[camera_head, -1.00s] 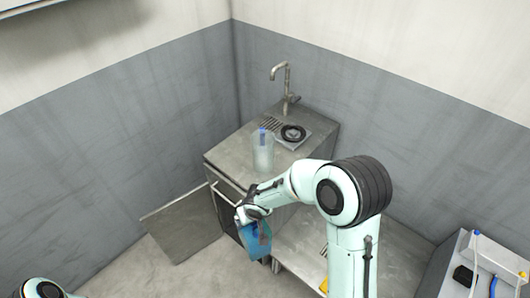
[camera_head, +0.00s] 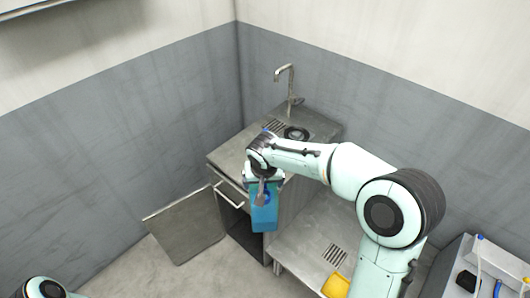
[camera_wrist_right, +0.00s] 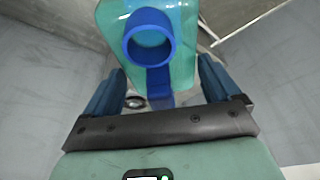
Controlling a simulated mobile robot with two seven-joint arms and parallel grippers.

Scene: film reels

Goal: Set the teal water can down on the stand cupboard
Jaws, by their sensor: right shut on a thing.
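The teal water can (camera_head: 264,218) is translucent with a blue ring-shaped part. My right gripper (camera_head: 263,183) is shut on it and holds it hanging in front of the stand cupboard (camera_head: 229,158). In the right wrist view the can (camera_wrist_right: 185,70) shows beyond the fingers of my right gripper (camera_wrist_right: 163,88), with its blue ring towards the camera. The cupboard has a grey metal top and its door (camera_head: 186,228) stands open. My right arm hides part of the top. Only a piece of my left arm shows at the lower left; its gripper is out of frame.
A tap (camera_head: 289,85) rises at the back of the cupboard, near a dark round drain (camera_head: 296,133). A metal table (camera_head: 312,235) with a yellow object (camera_head: 336,286) stands at the right. A clear vessel on the cupboard top is now mostly hidden behind my arm.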

